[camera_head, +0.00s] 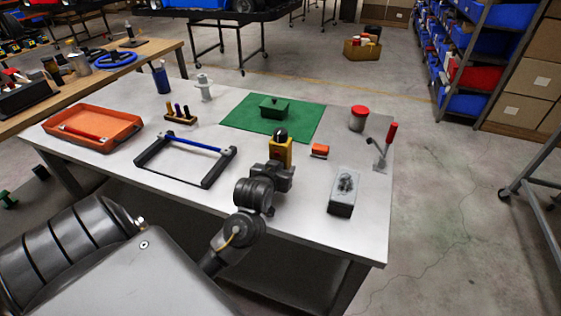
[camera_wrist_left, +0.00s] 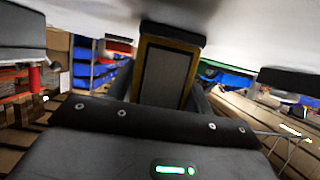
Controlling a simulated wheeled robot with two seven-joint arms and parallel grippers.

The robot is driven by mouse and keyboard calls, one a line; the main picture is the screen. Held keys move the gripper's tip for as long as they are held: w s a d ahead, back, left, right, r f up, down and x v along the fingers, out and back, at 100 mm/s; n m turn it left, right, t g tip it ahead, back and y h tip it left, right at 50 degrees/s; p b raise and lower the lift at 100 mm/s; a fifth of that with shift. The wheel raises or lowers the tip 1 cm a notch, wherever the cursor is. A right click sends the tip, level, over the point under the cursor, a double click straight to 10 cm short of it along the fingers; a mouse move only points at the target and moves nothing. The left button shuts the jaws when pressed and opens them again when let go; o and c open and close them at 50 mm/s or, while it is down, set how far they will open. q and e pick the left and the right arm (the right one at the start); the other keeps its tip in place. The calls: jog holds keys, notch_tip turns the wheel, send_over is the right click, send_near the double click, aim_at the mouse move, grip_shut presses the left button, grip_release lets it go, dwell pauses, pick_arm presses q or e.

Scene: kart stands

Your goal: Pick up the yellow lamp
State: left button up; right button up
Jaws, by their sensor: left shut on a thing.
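The yellow lamp (camera_head: 281,151) stands upright on the white table (camera_head: 256,205) in the head view, with a black top. My left gripper (camera_head: 276,172) reaches it from the near side and is shut on its lower part, hiding that part. In the left wrist view the lamp (camera_wrist_left: 166,70) is a yellow block with a dark grey panel, just beyond my gripper's dark body. Whether its base touches the table cannot be told. My right gripper is not in view.
A blue-handled black frame (camera_head: 207,180) and an orange tray (camera_head: 128,124) lie to the left.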

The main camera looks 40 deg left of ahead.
aim_at(281, 159)
pick_arm(q)
jog(key=shift+c, duration=1.1)
jog(key=shift+r, duration=0.55)
notch_tip(281, 159, up, 2)
jog(key=shift+r+p, duration=0.2)
jog(key=shift+p, duration=0.4)
jog(key=s+a+r+p, duration=0.5)
jog(key=s+r+p, duration=0.4)
jog(key=s, duration=0.4)
jog(key=shift+r+p, duration=0.3)
jog(key=shift+p, duration=0.25)
